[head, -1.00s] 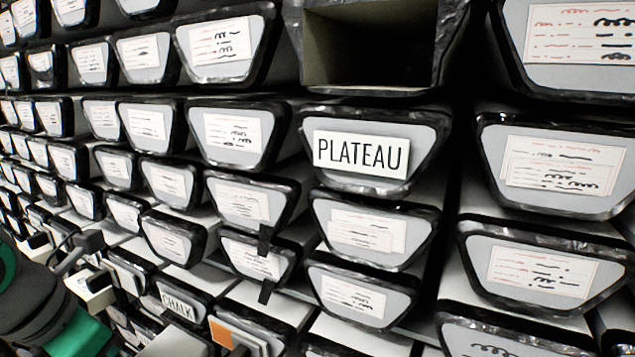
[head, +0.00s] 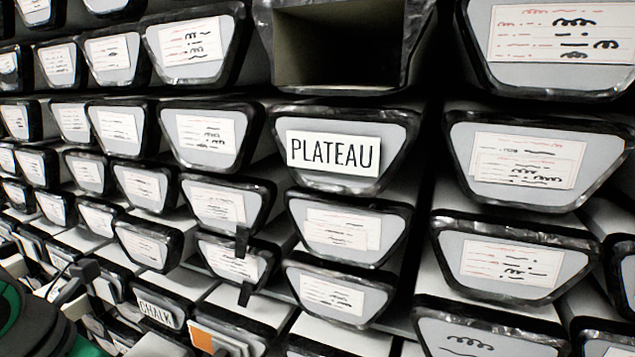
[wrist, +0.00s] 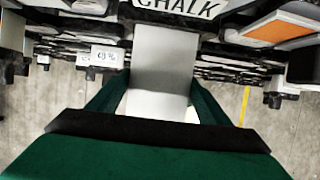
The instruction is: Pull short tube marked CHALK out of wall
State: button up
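The short tube marked CHALK sits in the wall at the lower left of the head view, its label (head: 157,314) facing out. In the wrist view its label (wrist: 178,8) is cut by the top edge. A plain pale slab (wrist: 163,60) lies just below the label and reaches toward my gripper (wrist: 160,85). My two green fingers stand apart on either side of this slab. I cannot tell whether they touch it. In the head view my green and black arm shows at the lower left edge, and the fingertips are hidden.
Many grey-fronted tubes with paper labels fill the wall. A tube marked PLATEAU (head: 333,153) sits below an empty open slot (head: 338,48). An orange-labelled tube (head: 203,340) is right of CHALK, also in the wrist view (wrist: 276,29). Floor with a yellow line (wrist: 243,105) shows below.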

jog(key=shift+r, duration=0.1)
jog(key=c, duration=0.9)
jog(key=shift+s+a, duration=0.8)
jog(key=shift+s, duration=1.1)
jog(key=shift+s+a, duration=0.8)
jog(key=shift+s, duration=1.15)
jog(key=shift+s+a, duration=0.8)
jog(key=shift+s, duration=1.1)
